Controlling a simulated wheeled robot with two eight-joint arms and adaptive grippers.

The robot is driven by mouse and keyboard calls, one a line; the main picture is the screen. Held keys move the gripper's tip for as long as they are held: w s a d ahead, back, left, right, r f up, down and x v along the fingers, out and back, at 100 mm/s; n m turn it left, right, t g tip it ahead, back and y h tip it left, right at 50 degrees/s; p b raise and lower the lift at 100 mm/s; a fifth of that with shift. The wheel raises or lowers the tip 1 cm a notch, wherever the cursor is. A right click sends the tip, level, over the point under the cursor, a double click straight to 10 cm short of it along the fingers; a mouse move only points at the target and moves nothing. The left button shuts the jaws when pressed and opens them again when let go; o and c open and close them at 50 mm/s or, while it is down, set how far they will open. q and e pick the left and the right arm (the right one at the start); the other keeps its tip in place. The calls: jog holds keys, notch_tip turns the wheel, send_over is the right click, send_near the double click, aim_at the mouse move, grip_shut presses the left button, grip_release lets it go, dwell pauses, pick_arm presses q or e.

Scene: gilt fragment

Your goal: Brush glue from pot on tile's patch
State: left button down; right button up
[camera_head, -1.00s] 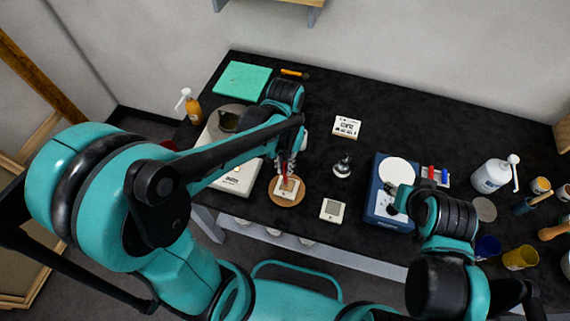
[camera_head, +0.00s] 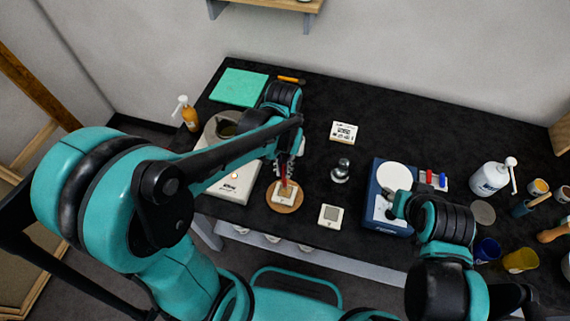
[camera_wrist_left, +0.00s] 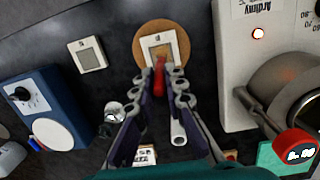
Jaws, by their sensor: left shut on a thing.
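A small white tile (camera_head: 286,188) lies on a round brown disc (camera_head: 273,199). In the left wrist view the tile (camera_wrist_left: 175,38) has a tan patch, partly covered by the brush. My left gripper (camera_wrist_left: 164,80) is shut on a brush with a red handle (camera_wrist_left: 160,74) and holds it over the tile. The brush (camera_head: 284,178) also shows in the head view; I cannot tell whether its tip touches the patch. The glue pot (camera_head: 226,127) is on the white heater (camera_head: 234,185), left of the left gripper. My right gripper (camera_head: 391,209) is by the blue device, mostly hidden.
A pale square piece (camera_head: 330,215) lies right of the disc. A shiny metal item (camera_head: 341,170) and a blue device (camera_head: 378,215) with a white round top stand further right. Bottles and cups crowd the right end. The back middle of the table is mostly clear.

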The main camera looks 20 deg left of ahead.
pick_arm(q)
jog(key=shift+s+f, duration=0.1)
jog(key=shift+s, duration=0.55)
dwell(2.5)
notch_tip(320, 180, up, 6)
jog(key=p, duration=0.4)
dwell(0.3)
jog(key=shift+a+p, duration=0.1)
jog(key=shift+p, duration=0.2)
